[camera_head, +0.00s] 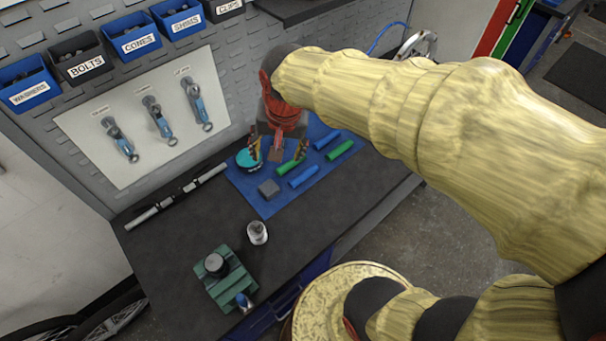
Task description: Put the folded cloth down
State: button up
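My gripper (278,154) hangs over the blue mat (263,206) at the back of the dark workbench, its two fingers spread apart. No cloth shows clearly between the fingers. A small grey square item (268,188) lies on the mat just in front of the gripper; it may be the folded cloth, but I cannot tell for sure. A round teal item (247,158) is beside the left finger, partly covered by it. My arm hides the area behind and right of the gripper.
Blue rolls (303,176) and green rolls (340,150) lie on the mat. A green fixture (228,287) with a black round piece is at the front left. A metal bar (176,196) lies along the back. The bench between is clear.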

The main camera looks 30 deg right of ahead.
jog(key=s+r+n+t, duration=0.1)
jog(key=s+r+n, duration=0.1)
jog(key=s, duration=0.4)
jog(key=s+r+n+t, duration=0.1)
jog(key=s+r+n, duration=0.2)
jog(key=s, duration=0.3)
jog(key=shift+s+n, duration=0.2)
jog(key=shift+n, duration=0.7)
jog(key=shift+f, duration=0.1)
notch_tip(320, 180, down, 6)
jog(key=b, duration=0.5)
jog(key=shift+r+b, duration=0.25)
jog(key=shift+b, duration=0.1)
jog(key=shift+o, duration=0.5)
